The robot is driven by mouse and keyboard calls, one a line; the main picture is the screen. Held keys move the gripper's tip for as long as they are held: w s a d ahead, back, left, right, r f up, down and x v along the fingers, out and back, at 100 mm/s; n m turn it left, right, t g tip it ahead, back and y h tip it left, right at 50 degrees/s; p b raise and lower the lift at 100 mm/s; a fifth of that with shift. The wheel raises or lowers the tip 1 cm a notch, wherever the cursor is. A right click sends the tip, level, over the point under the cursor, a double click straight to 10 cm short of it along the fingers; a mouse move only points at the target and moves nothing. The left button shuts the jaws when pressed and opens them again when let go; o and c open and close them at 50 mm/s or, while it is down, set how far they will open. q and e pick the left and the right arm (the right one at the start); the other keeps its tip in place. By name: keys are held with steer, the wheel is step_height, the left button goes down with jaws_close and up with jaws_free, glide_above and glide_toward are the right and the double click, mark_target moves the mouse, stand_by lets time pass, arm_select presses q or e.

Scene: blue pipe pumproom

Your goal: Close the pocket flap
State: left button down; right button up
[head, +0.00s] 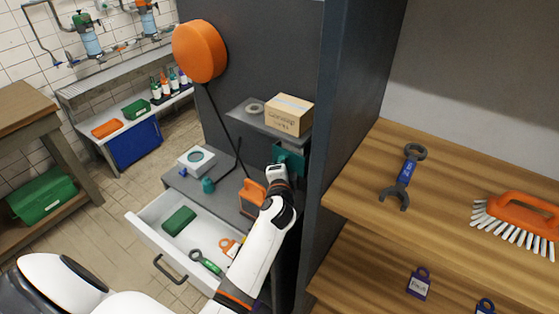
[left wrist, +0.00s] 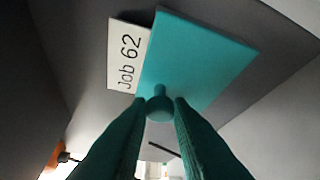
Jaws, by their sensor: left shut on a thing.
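The teal pocket flap (left wrist: 205,55) with a small round knob (left wrist: 160,107) fills the upper middle of the left wrist view. A white card reading "Job 62" (left wrist: 127,55) shows along the flap's left edge. In the head view the teal flap (head: 290,155) is on the dark panel below the small grey shelf, partly hidden by my left gripper. My left gripper (left wrist: 160,104) is shut on the knob, with one finger on each side of it. How far the flap stands from its pocket is hard to tell. My right gripper is not in view.
A cardboard box (head: 289,114) and a grey roll sit on the grey shelf (head: 262,122) just above the flap. An open white drawer (head: 150,233) juts out below my left arm. A dark upright panel (head: 345,95) and wooden shelves (head: 450,190) stand close on the right.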

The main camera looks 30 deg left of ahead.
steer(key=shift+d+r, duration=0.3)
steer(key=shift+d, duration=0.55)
arm_select(q)
steer(key=c, duration=1.5)
jaws_free()
steer(key=shift+o, duration=1)
steer(key=b+v, duration=0.2)
steer(key=v, duration=1)
steer(key=shift+r+b, duration=0.15)
steer(key=shift+b, duration=0.15)
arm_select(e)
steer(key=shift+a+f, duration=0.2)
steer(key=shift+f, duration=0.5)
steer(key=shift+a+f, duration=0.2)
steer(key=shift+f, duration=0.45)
